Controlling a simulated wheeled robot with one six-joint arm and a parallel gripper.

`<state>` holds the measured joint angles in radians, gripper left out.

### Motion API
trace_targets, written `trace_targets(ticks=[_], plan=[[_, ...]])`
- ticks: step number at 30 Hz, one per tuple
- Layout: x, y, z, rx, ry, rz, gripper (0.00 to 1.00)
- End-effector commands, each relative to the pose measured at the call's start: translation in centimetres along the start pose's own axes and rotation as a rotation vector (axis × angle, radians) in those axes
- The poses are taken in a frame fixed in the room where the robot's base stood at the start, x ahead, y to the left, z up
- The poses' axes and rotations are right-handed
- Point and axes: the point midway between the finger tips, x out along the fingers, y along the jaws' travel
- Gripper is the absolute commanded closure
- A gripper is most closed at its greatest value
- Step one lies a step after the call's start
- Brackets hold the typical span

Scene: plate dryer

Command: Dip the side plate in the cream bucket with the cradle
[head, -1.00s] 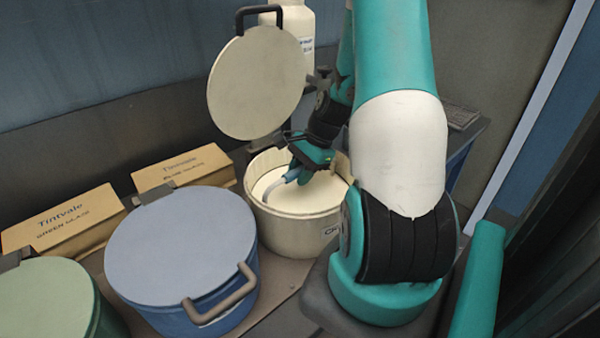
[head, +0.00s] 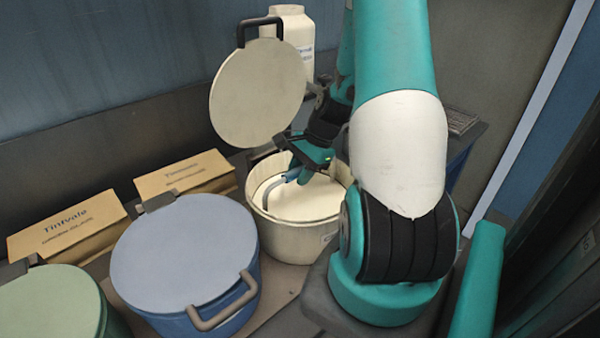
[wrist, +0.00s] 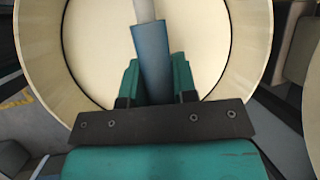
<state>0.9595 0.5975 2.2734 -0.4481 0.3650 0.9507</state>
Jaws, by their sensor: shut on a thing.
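The cream bucket (head: 291,239) stands open, with its round cream lid (head: 258,94) tipped up behind it. My gripper (head: 300,168) is over the bucket's mouth, shut on the blue handle of the cradle (head: 292,174). The cradle's grey rod (head: 268,188) curves down from the handle into the bucket. In the wrist view the handle (wrist: 151,55) sits between my two fingers (wrist: 154,82), with the pale bucket interior (wrist: 90,50) around it. I cannot make out the side plate from the cream surface inside the bucket.
A blue lidded bucket (head: 188,255) stands close to the left, and a green lidded one (head: 45,305) further left. Two Tintvale boxes (head: 68,224) (head: 185,175) lie behind them. A white bottle (head: 295,40) stands behind the raised lid.

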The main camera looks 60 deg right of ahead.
Motion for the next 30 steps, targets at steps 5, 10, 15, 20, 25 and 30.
trace_targets(ticks=[5, 10, 15, 20, 25, 30], plan=[[-1.3, -0.3, 0.5, -0.001, 0.0, -0.001, 0.97], [-2.2, -0.5, 0.9, -0.001, 0.0, -0.002, 0.97], [-3.1, -0.7, 1.3, -0.001, 0.0, -0.002, 0.97], [-3.9, -0.9, 1.6, -0.001, 0.0, -0.002, 0.97], [-4.8, -1.1, 2.0, -0.001, 0.0, -0.002, 0.97], [-5.7, -1.3, 2.4, -0.001, 0.0, -0.002, 0.97]])
